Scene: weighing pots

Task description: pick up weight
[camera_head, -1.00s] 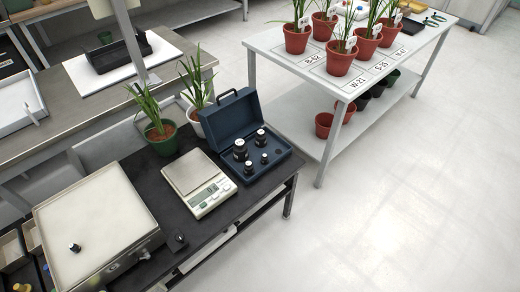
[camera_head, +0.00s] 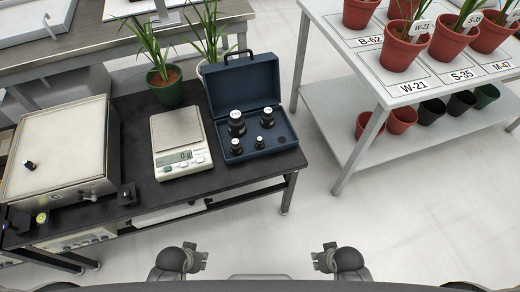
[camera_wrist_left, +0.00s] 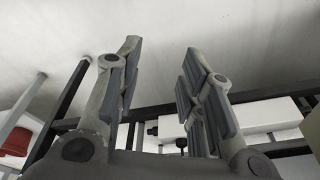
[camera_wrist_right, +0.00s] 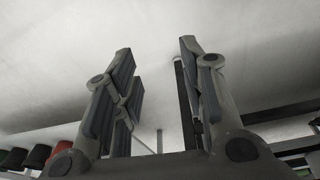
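Several black weights stand upright in the open blue case (camera_head: 282,147): a large one (camera_head: 236,124), a second (camera_head: 267,118), and smaller ones at the front (camera_head: 236,147) and (camera_head: 259,143). Another black weight (camera_head: 29,166) stands apart on the pale top of the box at left. My left gripper (camera_head: 194,258) and right gripper (camera_head: 325,259) are low in the head view, in front of the table and away from the weights. The left wrist view shows my left fingers (camera_wrist_left: 161,62) apart and empty. The right wrist view shows my right fingers (camera_wrist_right: 156,60) also apart and empty.
A scale (camera_head: 180,142) reading 0 sits left of the case on the black table (camera_head: 140,190). The pale-topped box (camera_head: 55,150) stands further left. Potted plants (camera_head: 164,85) are behind. A white rack (camera_head: 345,128) with red pots stands at right. The floor between is clear.

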